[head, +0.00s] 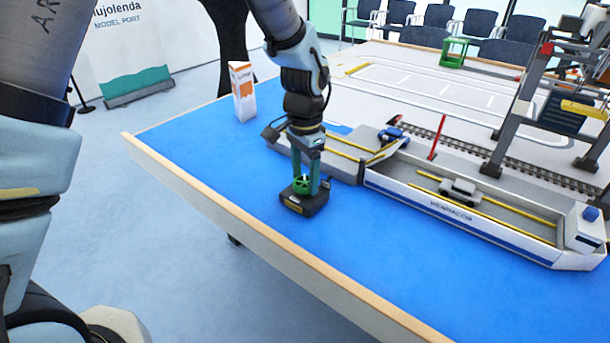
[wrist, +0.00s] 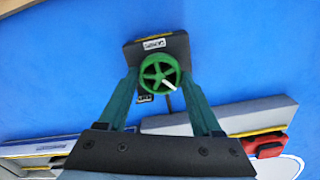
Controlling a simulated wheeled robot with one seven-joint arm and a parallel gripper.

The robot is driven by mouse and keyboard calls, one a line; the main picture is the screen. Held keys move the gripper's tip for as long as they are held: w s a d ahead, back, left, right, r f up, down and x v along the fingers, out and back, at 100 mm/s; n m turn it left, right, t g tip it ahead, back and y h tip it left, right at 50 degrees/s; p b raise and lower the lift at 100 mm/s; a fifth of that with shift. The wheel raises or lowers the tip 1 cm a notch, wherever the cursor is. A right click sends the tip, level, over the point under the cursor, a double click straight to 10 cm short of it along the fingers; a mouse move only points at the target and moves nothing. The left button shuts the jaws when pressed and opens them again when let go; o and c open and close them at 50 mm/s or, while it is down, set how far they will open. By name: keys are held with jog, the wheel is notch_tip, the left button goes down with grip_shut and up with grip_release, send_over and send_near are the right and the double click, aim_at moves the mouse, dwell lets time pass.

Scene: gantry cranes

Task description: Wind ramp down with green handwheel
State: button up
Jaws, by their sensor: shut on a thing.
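The green handwheel (head: 302,183) sits on top of a dark box (head: 304,200) on the blue table surface. In the wrist view the spoked wheel (wrist: 159,73) shows with a white mark on one spoke, and the box (wrist: 157,50) is around and behind it. My gripper (head: 306,180) points down at the wheel. In the wrist view its two green fingers (wrist: 159,78) are shut on opposite sides of the wheel's rim. A panel that looks like the ramp (head: 384,152), with a yellow edge, slopes at the near end of the ship; its exact angle is hard to tell.
A long grey-white ship (head: 455,216) carries a small grey car (head: 460,190). A blue object (head: 392,134) is near the sloping panel. An orange-white carton (head: 243,92) stands at the back left. The wooden table edge (head: 250,235) runs close in front of the box.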

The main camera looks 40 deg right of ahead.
jog(key=n, duration=0.3)
jog(key=shift+n, duration=0.4)
jog(key=n+p, duration=0.1)
jog(key=n, duration=0.2)
jog(key=shift+n, duration=0.3)
jog(key=n, duration=0.3)
jog(key=shift+r+n+p, duration=0.1)
jog(key=shift+n+p, duration=0.3)
jog(key=n+p, duration=0.1)
jog(key=n, duration=0.2)
jog(key=shift+n, duration=0.3)
jog(key=n+p, duration=0.2)
jog(key=n, duration=0.1)
jog(key=n+p, duration=0.2)
jog(key=n, duration=0.2)
jog(key=shift+r, duration=0.1)
jog(key=n+p, duration=0.2)
jog(key=n, duration=0.1)
jog(key=shift+n+p, duration=0.3)
jog(key=shift+p, duration=0.05)
jog(key=shift+n+p, duration=0.9)
jog(key=shift+n, duration=0.5)
jog(key=shift+f, duration=0.2)
